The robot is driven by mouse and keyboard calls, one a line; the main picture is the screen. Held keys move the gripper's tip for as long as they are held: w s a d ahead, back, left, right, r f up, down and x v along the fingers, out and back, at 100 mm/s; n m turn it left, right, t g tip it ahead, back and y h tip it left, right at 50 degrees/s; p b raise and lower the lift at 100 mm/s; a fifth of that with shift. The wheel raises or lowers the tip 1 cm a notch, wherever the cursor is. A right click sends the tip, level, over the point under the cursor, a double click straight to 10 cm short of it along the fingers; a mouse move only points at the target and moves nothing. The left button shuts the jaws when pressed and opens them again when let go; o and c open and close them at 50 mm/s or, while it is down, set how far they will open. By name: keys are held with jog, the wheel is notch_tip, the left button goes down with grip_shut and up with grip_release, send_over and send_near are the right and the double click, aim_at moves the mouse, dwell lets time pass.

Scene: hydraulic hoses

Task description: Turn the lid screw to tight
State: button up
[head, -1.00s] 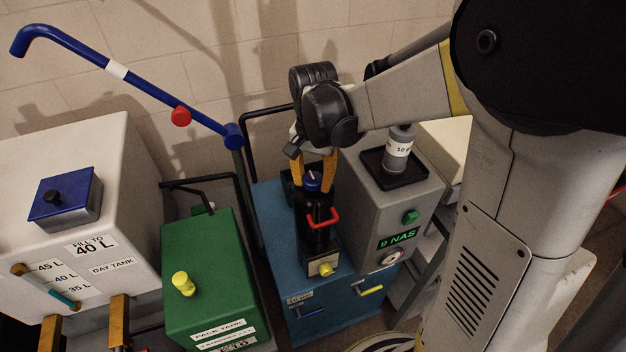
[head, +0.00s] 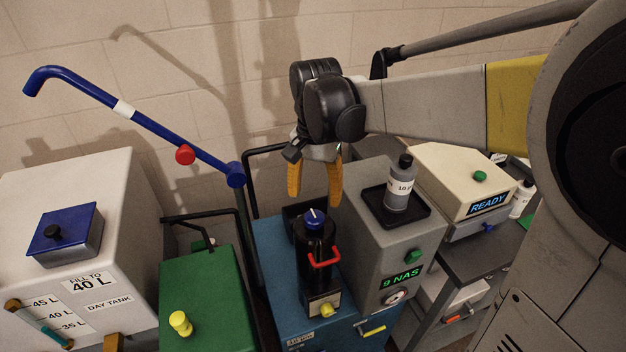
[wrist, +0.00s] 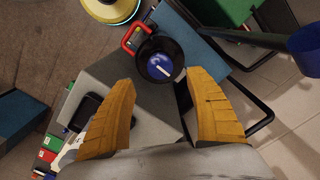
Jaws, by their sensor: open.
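The lid screw (head: 314,218) is a blue knob with a white line, on top of a black cylindrical housing (head: 316,262) with a red handle. In the wrist view the lid screw (wrist: 160,67) shows from above, its white line slanting. My gripper (head: 314,200) has yellow fingers and is above and slightly behind the lid screw, apart from it. In the wrist view my gripper (wrist: 160,85) is open and empty, with the lid screw between and beyond its fingertips.
A grey unit (head: 385,240) reading "9 NAS" stands right of the housing, with a bottle (head: 399,185) in a black tray. A green tank (head: 205,295) and a white day tank (head: 75,215) stand left. A blue pipe (head: 150,130) rises behind them.

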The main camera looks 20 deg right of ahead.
aim_at(315, 215)
notch_tip(315, 215, up, 4)
jog(key=shift+f, duration=0.1)
dwell(0.4)
jog(key=shift+s+a+f+n+t+b, duration=0.1)
jog(key=shift+s+f+n+t+b, duration=1.2)
jog(key=shift+s+f, duration=0.7)
jog(key=shift+s+d+f+n+t+b, duration=0.1)
jog(key=shift+s+f+n+t+b, duration=1.2)
jog(key=shift+s, duration=1)
jog(key=shift+s+a+f+n+t+b, duration=0.1)
jog(key=shift+s+f+n+t+b, duration=0.9)
jog(key=shift+s+f+n+b, duration=0.85)
jog(key=shift+s+f+m, duration=0.3)
jog(key=shift+m, duration=0.15)
